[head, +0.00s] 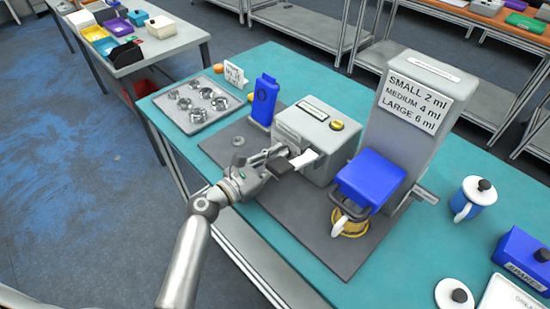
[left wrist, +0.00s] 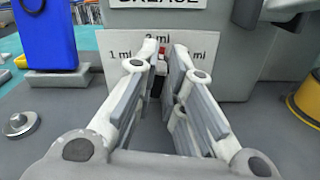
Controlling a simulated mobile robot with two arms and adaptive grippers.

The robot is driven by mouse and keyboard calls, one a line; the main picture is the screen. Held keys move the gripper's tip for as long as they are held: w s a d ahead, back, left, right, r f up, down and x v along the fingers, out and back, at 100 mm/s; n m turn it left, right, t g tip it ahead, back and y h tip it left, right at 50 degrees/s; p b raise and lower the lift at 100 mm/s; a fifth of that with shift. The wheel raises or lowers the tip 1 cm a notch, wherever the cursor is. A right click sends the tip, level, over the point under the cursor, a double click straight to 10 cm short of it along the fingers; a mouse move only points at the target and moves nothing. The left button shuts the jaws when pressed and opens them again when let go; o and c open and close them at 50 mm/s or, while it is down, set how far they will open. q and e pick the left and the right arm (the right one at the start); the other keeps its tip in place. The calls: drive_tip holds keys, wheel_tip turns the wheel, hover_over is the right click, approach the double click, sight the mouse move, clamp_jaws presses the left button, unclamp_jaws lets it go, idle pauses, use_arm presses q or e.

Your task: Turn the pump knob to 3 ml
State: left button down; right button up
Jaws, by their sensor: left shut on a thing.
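The pump is a light grey box (head: 307,124) with a round yellow-ringed part on top, in the middle of the bench. In the left wrist view, its front (left wrist: 214,86) carries a label reading "GREASE" and a white dial plate (left wrist: 118,45) marked "1 ml" at left, with partly hidden marks above and at right. A small dark knob with a red mark (left wrist: 161,50) points roughly upward. My left gripper (head: 295,160) is at the pump's front; in the wrist view its fingers (left wrist: 161,72) are closed around the knob, hiding most of it.
A blue bottle-like container (head: 264,100) stands left of the pump. A tall dispenser (head: 404,120) with a blue head stands at right, above a yellow-ringed cup (head: 350,225). A tray of metal rings (head: 197,102) lies at the back left.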

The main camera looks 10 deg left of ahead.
use_arm(q)
drive_tip(key=m+b, duration=0.1)
drive_tip(key=m, duration=0.1)
drive_tip(key=m+b, duration=0.2)
drive_tip(key=m, duration=0.1)
drive_tip(key=shift+s+d+f+m, duration=0.15)
drive_tip(key=shift+d+f+m, duration=0.1)
drive_tip(key=shift+m, duration=0.05)
drive_tip(key=shift+s+d+f+m+b, duration=0.1)
drive_tip(key=shift+m+b, duration=0.4)
drive_tip(key=shift+m, duration=0.5)
drive_tip(key=shift+d+m+b, duration=0.1)
drive_tip(key=shift+m+b, duration=0.35)
drive_tip(key=shift+m, duration=0.55)
drive_tip(key=c, duration=1.5)
unclamp_jaws()
